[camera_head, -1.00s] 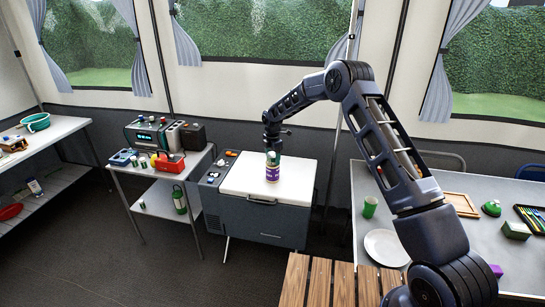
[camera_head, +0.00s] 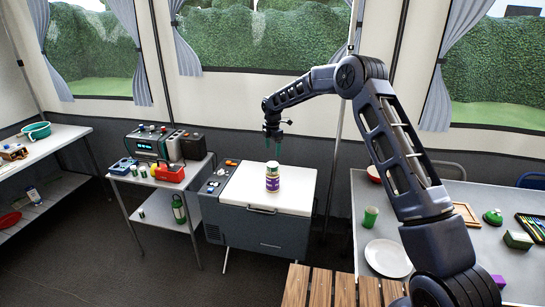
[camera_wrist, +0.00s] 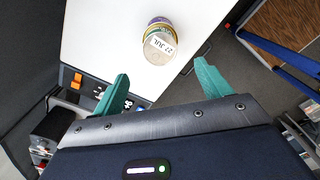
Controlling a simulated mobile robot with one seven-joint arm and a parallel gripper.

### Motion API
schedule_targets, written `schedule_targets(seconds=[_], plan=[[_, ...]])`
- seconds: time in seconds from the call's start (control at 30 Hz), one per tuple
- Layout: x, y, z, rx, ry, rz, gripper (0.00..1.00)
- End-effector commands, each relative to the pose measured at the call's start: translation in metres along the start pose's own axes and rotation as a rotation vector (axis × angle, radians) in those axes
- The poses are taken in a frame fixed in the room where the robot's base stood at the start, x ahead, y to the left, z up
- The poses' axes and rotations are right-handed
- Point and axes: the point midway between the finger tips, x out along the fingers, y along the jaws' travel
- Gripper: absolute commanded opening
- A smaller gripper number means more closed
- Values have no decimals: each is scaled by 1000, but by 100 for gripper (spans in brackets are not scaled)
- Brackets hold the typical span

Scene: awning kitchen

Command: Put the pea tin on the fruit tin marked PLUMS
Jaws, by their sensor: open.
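A stack of what looks like two tins stands upright on the white lid of the cool box. The upper tin (camera_head: 272,168) is pale with a coloured band, and the lower tin (camera_head: 272,185) has a purple label; their wording is too small to read. In the wrist view the upper tin's top (camera_wrist: 159,46) carries a "27 JUL" sticker, and part of a tin shows just behind it. My gripper (camera_head: 273,147) is above and apart from the stack. Its green fingers (camera_wrist: 163,72) are spread with nothing between them.
The cool box lid (camera_head: 245,190) is otherwise clear. A side table (camera_head: 190,178) with appliances and a red toolbox stands to the left. The table (camera_head: 350,235) on the right holds a green cup (camera_head: 370,216) and a white plate (camera_head: 388,258).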

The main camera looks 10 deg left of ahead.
Motion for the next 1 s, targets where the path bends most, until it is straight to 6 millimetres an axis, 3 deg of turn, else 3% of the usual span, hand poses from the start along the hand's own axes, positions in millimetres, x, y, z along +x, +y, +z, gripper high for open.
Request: schedule_targets(seconds=[0.13,0.47,0.57,0.77,1.0], plan=[[-13,0,0,-1,0,0,77],[-20,-2,1,5,-1,1,77],[-33,-8,9,36,-6,8,77],[-89,-48,42,197,-27,37,77],[-158,-115,80,435,-47,78,77]])
